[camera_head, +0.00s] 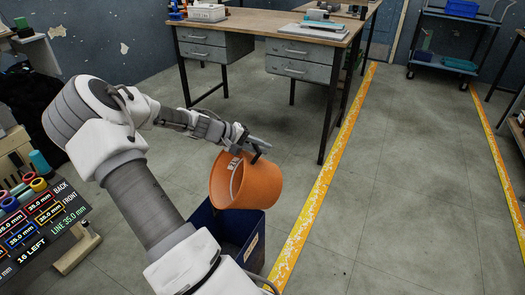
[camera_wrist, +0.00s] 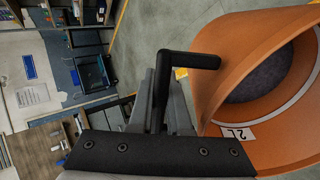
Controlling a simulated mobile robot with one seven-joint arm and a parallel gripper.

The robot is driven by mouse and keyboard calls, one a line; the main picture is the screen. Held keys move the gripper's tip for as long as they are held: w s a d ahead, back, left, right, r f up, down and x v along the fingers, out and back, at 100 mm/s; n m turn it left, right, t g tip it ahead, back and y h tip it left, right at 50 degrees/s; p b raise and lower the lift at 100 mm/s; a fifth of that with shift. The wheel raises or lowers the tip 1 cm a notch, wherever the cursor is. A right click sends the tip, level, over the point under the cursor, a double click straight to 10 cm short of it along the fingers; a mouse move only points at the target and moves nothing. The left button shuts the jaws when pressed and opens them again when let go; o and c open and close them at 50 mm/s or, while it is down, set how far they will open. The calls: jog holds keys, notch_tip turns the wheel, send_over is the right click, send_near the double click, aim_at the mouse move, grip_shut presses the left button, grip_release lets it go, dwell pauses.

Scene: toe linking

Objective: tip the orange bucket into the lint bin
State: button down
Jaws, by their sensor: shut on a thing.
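The orange bucket (camera_head: 258,185) hangs tilted on its side in the head view, its mouth toward the left. My gripper (camera_head: 256,148) is at its upper side, shut on the bucket's black handle. In the wrist view the bucket (camera_wrist: 228,95) is at the right, beside the fingers (camera_wrist: 164,95). A dark grey mass (camera_wrist: 262,78) shows deep inside it; I cannot tell whether it is loose lint. The dark blue lint bin (camera_head: 254,242) stands on the floor under the bucket. The bucket and my arm hide part of its opening.
A workbench (camera_head: 270,22) with grey drawers stands behind the bucket. A yellow floor line (camera_head: 322,185) runs right of the bin. A dark display board (camera_head: 40,230) with coloured spools is at the left. A blue cart (camera_head: 447,45) stands far right. The floor between is clear.

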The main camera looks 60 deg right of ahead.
aim_at(242, 153)
jog(key=shift+w+a+r+g+h+b, duration=0.15)
jog(key=shift+g+h+b, duration=0.25)
jog(key=shift+h+b, duration=0.15)
jog(key=shift+w+a, duration=0.1)
jog(key=shift+w+a+r+g+h+b, duration=0.15)
jog(key=shift+w+a+g+h+b, duration=0.2)
jog(key=shift+a+h+b, duration=0.2)
jog(key=shift+w+a, duration=0.15)
dwell(0.5)
jog(key=shift+w+a+g+h+b, duration=0.35)
jog(key=shift+w+a+h+b, duration=0.1)
jog(key=shift+a, duration=0.2)
jog(key=shift+w+a, duration=0.1)
jog(key=shift+w+a+f+g+h+b, duration=0.35)
jog(key=shift+w+a+b, duration=0.2)
jog(key=shift+a, duration=0.15)
jog(key=shift+a, duration=0.1)
dwell(0.3)
